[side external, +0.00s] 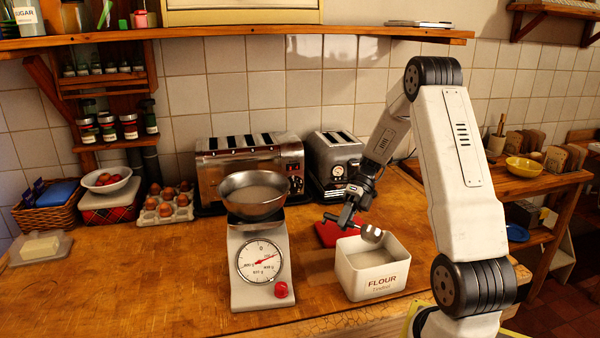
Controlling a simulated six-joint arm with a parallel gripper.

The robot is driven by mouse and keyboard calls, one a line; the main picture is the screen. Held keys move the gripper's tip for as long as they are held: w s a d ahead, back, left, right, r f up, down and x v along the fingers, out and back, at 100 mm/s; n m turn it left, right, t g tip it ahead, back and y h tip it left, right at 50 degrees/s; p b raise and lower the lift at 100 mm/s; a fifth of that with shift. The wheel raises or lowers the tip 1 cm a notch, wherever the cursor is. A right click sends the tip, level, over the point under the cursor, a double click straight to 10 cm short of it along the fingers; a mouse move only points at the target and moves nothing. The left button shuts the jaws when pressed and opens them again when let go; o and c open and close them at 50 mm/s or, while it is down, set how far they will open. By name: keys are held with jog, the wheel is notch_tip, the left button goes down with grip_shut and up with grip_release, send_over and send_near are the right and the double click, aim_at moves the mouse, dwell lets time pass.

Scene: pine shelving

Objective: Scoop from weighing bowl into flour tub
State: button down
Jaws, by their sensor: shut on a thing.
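The weighing bowl (252,207) is a metal bowl on top of a white kitchen scale (236,285), with pale flour inside. The scale's dial has a red pointer. The white flour tub (372,279), labelled FLOUR, stands open to the right of the scale with pale flour in it. My gripper (349,212) is shut on a metal scoop (372,234), holding it over the tub near its back rim. The scoop's head is above the flour. Whether the scoop holds flour is too small to tell.
A large toaster (250,160) and a smaller toaster (335,160) stand behind, against the tiles. A red item (328,235) lies behind the tub. Eggs (165,205), a fruit bowl (106,180) and butter (40,247) are at left. The front left worktop is clear.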

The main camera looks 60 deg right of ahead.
jog(key=shift+a+f+h, duration=0.1)
jog(key=shift+a+h, duration=0.05)
jog(key=shift+h, duration=0.35)
jog(key=shift+a+f+g+h, duration=0.15)
jog(key=shift+f+h, duration=0.05)
jog(key=shift+h, duration=0.85)
jog(key=shift+a+f+g+h, duration=0.1)
jog(key=shift+f+g+h, duration=0.1)
jog(key=shift+h, duration=0.85)
jog(key=r+h, duration=0.1)
jog(key=h, duration=0.1)
jog(key=shift+r+h, duration=0.3)
jog(key=shift+r, duration=0.05)
jog(key=shift+r+h, duration=0.7)
jog(key=shift+h, duration=0.6)
